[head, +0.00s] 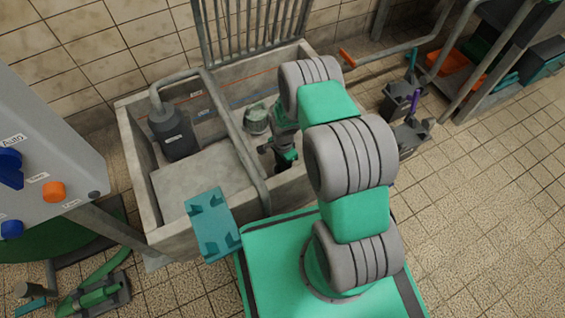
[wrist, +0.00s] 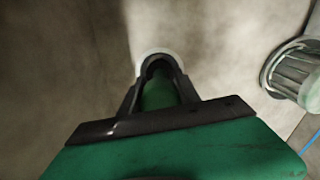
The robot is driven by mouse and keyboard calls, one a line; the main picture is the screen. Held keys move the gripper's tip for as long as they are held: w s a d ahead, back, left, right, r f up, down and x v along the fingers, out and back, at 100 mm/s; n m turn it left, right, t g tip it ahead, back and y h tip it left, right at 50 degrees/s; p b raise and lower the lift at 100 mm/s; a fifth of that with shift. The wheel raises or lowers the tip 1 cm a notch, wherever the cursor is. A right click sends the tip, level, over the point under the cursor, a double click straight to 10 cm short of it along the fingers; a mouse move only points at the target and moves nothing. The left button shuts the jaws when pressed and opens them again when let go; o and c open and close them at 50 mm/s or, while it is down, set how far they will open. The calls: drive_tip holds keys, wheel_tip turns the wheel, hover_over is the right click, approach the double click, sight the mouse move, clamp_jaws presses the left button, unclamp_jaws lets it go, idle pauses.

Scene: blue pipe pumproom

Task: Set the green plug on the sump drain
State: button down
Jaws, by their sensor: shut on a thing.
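My gripper (wrist: 157,68) is shut on the green plug (wrist: 158,94), which shows between its dark fingers in the wrist view. A pale round rim (wrist: 150,54), likely the sump drain's, shows just beyond the fingertips against the grey floor. The fingers and plug cover most of it, so I cannot tell whether the plug touches it. In the head view my gripper (head: 286,160) reaches down inside the concrete sump (head: 135,165). The plug and drain are hidden there behind my arm and the sump wall.
A pale ribbed strainer (wrist: 294,74) stands to the right in the wrist view; the head view shows it too (head: 256,119). A dark pump (head: 173,133) with a grey pipe (head: 236,135) stands at the sump's left. A slab (head: 203,180) covers the front left.

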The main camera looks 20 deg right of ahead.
drive_tip(key=c, duration=0.8)
unclamp_jaws()
wheel_tip(320, 180, up, 8)
drive_tip(key=p, duration=0.4)
drive_tip(key=shift+f, duration=0.1)
wheel_tip(320, 180, up, 45)
drive_tip(key=n+t+p, duration=0.2)
drive_tip(key=n+p, duration=0.5)
drive_tip(key=p, duration=1.3)
drive_tip(key=s+r+n+p, duration=0.2)
drive_tip(key=s+r+p, duration=0.2)
drive_tip(key=r, duration=0.6)
drive_tip(key=s+r+n+p, duration=0.2)
drive_tip(key=s+r+p, duration=0.3)
drive_tip(key=r+p, duration=0.3)
drive_tip(key=s+r+n+t+p, duration=0.1)
drive_tip(key=s+r+p, duration=0.4)
drive_tip(key=r, duration=0.8)
drive_tip(key=shift+s+a+r+n+p, duration=0.25)
drive_tip(key=shift+n+p, duration=0.15)
drive_tip(key=shift+n, duration=0.5)
